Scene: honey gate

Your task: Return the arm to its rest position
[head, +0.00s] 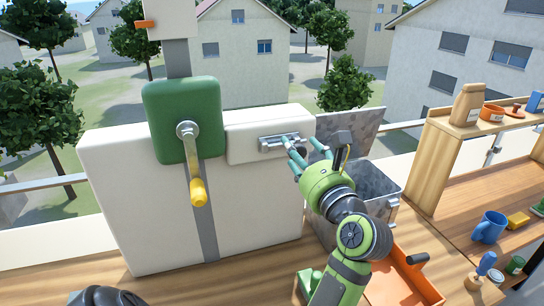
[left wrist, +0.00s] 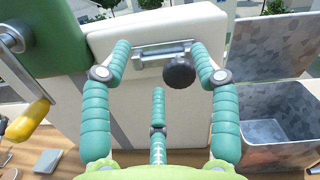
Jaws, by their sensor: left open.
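My left gripper (head: 299,153) is at the front of the white box, its teal fingers spread toward a metal latch (head: 268,143) with a dark round knob. In the left wrist view, the gripper (left wrist: 160,66) is open and empty. Two fingers flank the latch (left wrist: 150,50) and its black knob (left wrist: 179,71), and the third is below. Whether any finger touches the latch or the box cannot be told. My green arm reaches up from the lower right over the bench. My right gripper is not in view.
The white box (head: 110,195) bears a green housing (head: 180,105) with a yellow-handled crank (head: 197,190). An open metal bin (head: 385,180) stands right of the gripper. An orange tray (head: 400,283) lies behind my arm. A wooden shelf (head: 432,160) and blue mug (head: 490,227) are at right.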

